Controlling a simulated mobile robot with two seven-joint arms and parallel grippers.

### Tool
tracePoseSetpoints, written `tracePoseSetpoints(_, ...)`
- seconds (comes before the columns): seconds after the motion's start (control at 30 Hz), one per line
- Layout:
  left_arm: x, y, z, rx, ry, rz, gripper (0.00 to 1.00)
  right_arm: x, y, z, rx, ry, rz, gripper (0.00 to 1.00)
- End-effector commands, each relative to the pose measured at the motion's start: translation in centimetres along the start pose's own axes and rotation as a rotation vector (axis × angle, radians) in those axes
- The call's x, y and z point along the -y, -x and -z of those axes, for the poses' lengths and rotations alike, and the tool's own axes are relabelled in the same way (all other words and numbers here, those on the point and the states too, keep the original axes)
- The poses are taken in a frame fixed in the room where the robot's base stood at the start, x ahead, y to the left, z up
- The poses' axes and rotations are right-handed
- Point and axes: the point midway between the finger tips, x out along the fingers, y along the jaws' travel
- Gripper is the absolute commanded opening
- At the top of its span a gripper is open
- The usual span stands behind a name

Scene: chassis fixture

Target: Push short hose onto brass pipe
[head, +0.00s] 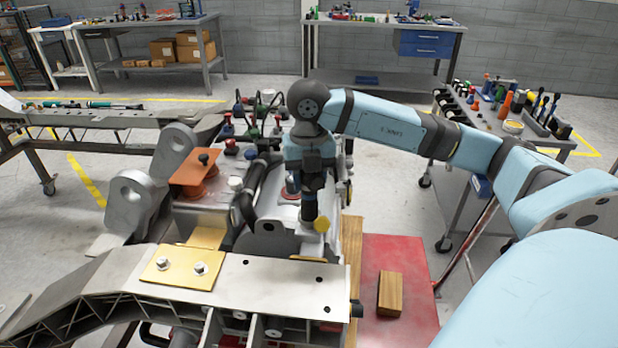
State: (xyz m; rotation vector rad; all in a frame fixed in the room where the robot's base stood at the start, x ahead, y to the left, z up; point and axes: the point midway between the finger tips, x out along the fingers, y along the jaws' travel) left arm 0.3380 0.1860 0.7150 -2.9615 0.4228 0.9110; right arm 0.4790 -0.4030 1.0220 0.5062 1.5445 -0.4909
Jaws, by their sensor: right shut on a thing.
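My right gripper (311,186) points down over the middle of the chassis fixture, at the end of the blue arm from the right. It is shut on a short dark cylindrical piece, which looks like the short hose (309,207). A yellow, brass-coloured round end (321,224) shows just below and right of it; it may be the brass pipe. They look close together, but I cannot tell whether the hose is around the pipe or beside it. The fingers and wrist hide part of the contact. My left gripper is not in view.
A black bent hose (247,205) lies left of the gripper. A grey metal beam (270,285) with a gold bolted plate (180,267) crosses in front. Valves with coloured knobs (250,130) stand behind. A wooden block (390,294) sits on the red surface (410,255) at right.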

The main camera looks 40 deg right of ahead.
Motion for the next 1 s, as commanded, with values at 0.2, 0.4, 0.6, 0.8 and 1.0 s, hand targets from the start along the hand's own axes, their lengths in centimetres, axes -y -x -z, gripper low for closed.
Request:
tracePoseSetpoints(0.2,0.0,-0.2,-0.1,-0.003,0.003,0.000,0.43,0.0,-0.4,0.0,0.000,0.000,0.000,0.00)
tracePoseSetpoints(0.4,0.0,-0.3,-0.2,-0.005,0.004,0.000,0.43,0.0,-0.9,0.0,0.000,0.000,0.001,0.00)
tracePoseSetpoints(0.6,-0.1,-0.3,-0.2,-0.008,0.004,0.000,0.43,0.0,-1.1,0.0,-0.001,0.000,0.001,0.51)
tracePoseSetpoints(0.8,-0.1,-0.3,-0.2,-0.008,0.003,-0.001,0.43,0.0,-1.1,0.0,0.000,0.000,0.001,0.69)
tracePoseSetpoints(1.0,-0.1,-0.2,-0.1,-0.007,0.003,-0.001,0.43,0.0,-0.8,0.0,0.000,0.000,0.000,0.69)
